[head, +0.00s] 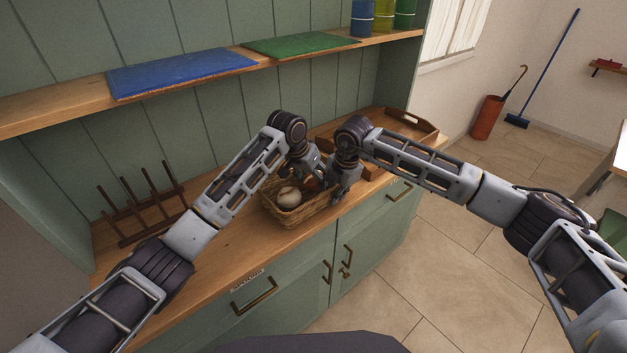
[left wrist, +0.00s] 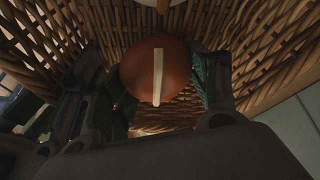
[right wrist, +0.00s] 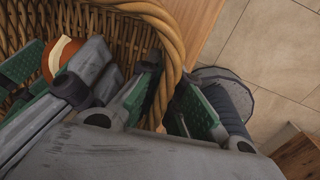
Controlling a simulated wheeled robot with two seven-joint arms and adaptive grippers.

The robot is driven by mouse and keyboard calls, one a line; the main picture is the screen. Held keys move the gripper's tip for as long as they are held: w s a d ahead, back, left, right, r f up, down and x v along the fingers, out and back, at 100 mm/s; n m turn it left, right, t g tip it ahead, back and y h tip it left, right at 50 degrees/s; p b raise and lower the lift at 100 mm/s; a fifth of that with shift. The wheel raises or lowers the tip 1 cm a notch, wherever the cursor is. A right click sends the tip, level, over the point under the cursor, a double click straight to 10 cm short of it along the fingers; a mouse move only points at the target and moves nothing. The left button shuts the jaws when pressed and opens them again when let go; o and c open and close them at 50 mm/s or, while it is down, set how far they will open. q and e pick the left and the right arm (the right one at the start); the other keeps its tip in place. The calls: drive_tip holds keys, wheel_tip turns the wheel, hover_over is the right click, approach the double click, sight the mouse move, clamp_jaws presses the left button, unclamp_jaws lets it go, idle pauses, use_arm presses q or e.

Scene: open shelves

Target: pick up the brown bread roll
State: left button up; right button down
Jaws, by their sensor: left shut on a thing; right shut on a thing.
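The brown bread roll (left wrist: 172,80) is round with a pale stripe across its top, inside a wicker basket (head: 291,217). My left gripper (left wrist: 150,88) reaches into the basket with its green-padded fingers on either side of the roll, shut on it. The roll also shows in the right wrist view (right wrist: 58,58), partly hidden by my left fingers. My right gripper (right wrist: 170,100) is shut on the basket's rim, one finger inside the wall and one outside. In the head view, my grippers largely hide the brown roll.
A pale round roll (head: 289,196) lies in the same basket. The basket stands on a wooden counter (head: 225,250). A wooden rack (head: 140,208) stands to the left and a wooden tray (head: 408,124) to the right. A shelf with a blue board (head: 180,72) and a green board (head: 300,45) runs above.

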use_arm(q)
wheel_tip(320, 180, up, 9)
drive_tip(key=shift+f, duration=0.1)
idle(0.4)
use_arm(e)
drive_tip(key=c, duration=1.5)
unclamp_jaws()
drive_tip(key=shift+r, duration=0.2)
drive_tip(key=r, duration=0.3)
drive_tip(key=s+r, duration=0.1)
drive_tip(key=r, duration=0.3)
drive_tip(key=d+r, duration=0.1)
drive_tip(key=r, duration=0.3)
drive_tip(key=shift+s+d+r, duration=0.1)
drive_tip(key=shift+s+r, duration=0.15)
drive_tip(key=shift+s, duration=0.05)
use_arm(q)
drive_tip(key=shift+f, duration=0.1)
